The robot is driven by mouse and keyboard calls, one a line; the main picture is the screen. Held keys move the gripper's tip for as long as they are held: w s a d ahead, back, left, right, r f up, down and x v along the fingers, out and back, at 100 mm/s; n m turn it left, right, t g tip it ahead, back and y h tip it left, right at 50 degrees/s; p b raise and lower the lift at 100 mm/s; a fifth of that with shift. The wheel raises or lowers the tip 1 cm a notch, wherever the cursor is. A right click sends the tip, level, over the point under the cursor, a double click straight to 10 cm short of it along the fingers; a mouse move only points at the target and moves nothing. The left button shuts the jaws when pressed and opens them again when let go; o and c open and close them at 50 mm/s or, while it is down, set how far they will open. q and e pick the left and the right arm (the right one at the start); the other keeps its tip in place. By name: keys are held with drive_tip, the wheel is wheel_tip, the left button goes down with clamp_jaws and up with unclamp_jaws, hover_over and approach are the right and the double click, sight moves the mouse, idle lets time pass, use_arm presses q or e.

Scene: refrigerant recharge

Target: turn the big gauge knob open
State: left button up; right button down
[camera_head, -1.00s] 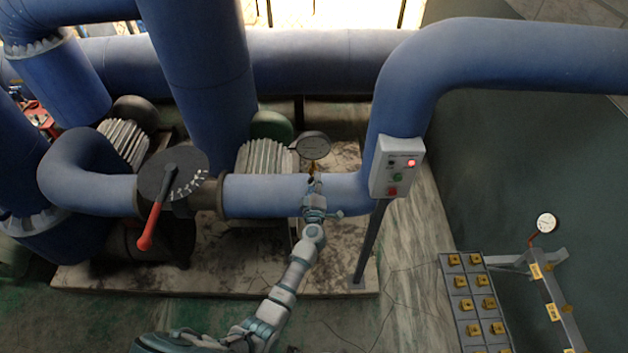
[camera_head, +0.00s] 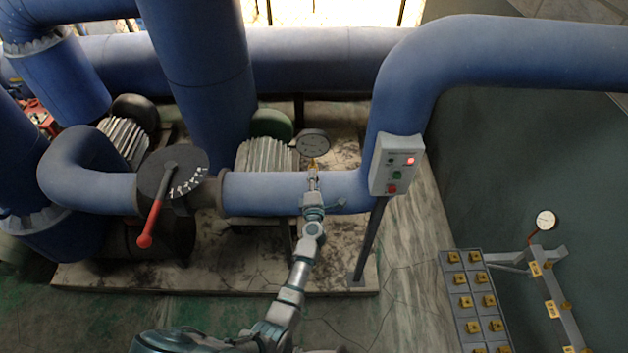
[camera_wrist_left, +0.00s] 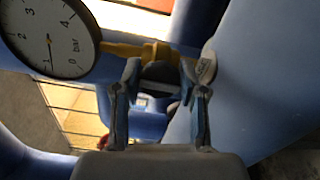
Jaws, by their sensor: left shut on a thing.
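The big round gauge (camera_head: 313,143) stands on the blue pipe in the middle of the head view. In the left wrist view its dial (camera_wrist_left: 50,40) is marked in bar, with the needle near 1. A yellow brass fitting (camera_wrist_left: 135,50) joins it to the pipe. The dark gauge knob (camera_wrist_left: 160,72) sits at this fitting, between the fingers of my left gripper (camera_wrist_left: 160,88). The gripper is shut on the knob, and the fingers partly hide it. In the head view the left gripper (camera_head: 313,182) is just below the gauge. My right gripper is out of view.
A control box (camera_head: 397,165) with a lit red lamp stands right of the gauge. A dark disc valve with a red lever (camera_head: 150,225) is to the left. A small gauge (camera_head: 546,220) and a grey rack (camera_head: 475,300) with yellow blocks are at lower right.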

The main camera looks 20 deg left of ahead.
use_arm(q)
drive_tip(key=shift+s+f, duration=0.15)
drive_tip(key=shift+f, duration=0.3)
drive_tip(key=o, duration=0.9)
drive_tip(key=shift+o, duration=1.3)
drive_tip(key=shift+r, duration=0.2)
drive_tip(key=shift+s, duration=0.1)
drive_tip(key=v, duration=0.7)
